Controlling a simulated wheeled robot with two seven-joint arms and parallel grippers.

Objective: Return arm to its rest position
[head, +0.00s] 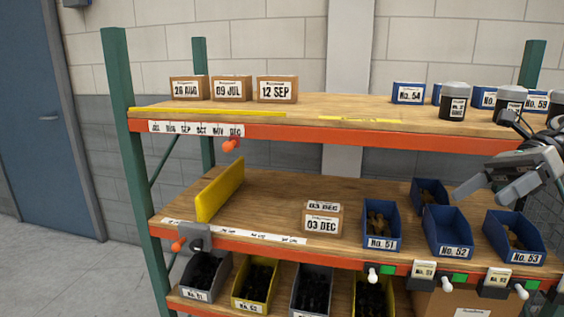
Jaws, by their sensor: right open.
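My right gripper (492,182) is at the right side of the head view. It is open and empty, with its fingers pointing left, in front of the shelf rack and above the blue bins. Blue bin No. 52 (447,234) is below it and looks empty. Blue bin No. 53 (515,238) and blue bin No. 51 (381,226) hold brown parts. My left gripper is not in view.
The rack's orange front beams (330,136) and green post (133,170) border the shelves. Cartons (277,89) and dark jars (453,101) stand on the top shelf. A yellow divider (219,192) and a carton (322,217) stand on the middle shelf. Grey floor (60,270) is clear at left.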

